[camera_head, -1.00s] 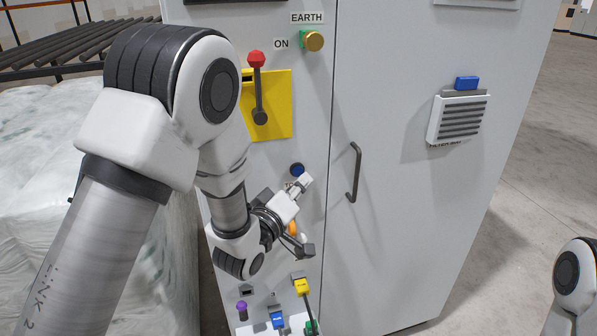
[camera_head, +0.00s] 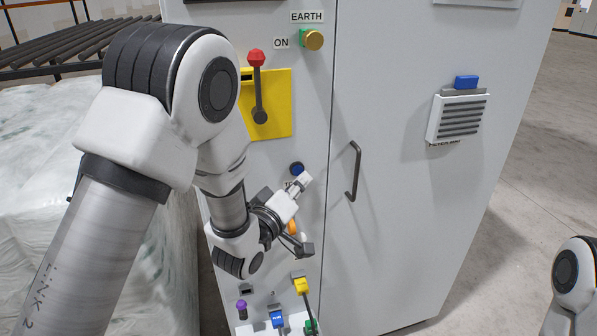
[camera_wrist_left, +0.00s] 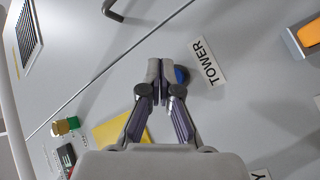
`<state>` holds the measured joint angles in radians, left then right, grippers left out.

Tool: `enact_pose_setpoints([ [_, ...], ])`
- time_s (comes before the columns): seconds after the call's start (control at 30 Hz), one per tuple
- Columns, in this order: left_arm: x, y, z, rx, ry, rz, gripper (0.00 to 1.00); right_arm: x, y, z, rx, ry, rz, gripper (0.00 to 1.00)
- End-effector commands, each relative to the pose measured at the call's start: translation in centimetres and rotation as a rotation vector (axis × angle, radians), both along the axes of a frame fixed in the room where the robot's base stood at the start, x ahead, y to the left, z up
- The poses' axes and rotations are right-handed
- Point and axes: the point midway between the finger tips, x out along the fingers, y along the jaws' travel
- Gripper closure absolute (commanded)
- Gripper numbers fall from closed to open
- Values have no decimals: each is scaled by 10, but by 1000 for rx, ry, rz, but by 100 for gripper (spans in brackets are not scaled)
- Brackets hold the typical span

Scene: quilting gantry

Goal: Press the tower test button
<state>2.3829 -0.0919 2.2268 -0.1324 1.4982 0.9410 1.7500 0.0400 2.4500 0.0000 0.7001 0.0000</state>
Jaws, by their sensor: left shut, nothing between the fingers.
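The blue round tower test button (camera_head: 297,168) is on the grey cabinet's left panel, below the yellow switch plate. In the left wrist view, the blue button (camera_wrist_left: 181,75) sits beside a white TOWER label (camera_wrist_left: 208,63) and is partly hidden by one finger. My left gripper (camera_head: 304,179) is shut and empty, its tips just below and right of the button in the head view. In the wrist view, the closed left fingertips (camera_wrist_left: 160,70) are right beside the button. I cannot tell whether they touch it. My right gripper is out of view.
A red-knobbed lever (camera_head: 257,88) on the yellow plate (camera_head: 280,103) and a gold EARTH knob (camera_head: 313,40) are above. A black door handle (camera_head: 354,172) is to the right. An orange part (camera_head: 292,228) and a yellow plug (camera_head: 302,287) are below.

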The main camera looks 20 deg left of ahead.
Motion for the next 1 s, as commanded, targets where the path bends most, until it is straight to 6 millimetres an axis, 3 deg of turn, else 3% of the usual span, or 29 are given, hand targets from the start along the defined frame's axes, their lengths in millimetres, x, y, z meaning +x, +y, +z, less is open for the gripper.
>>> enact_pose_setpoints([
  [1.0,11,8,0,-1,0,0,100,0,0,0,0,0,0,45],
])
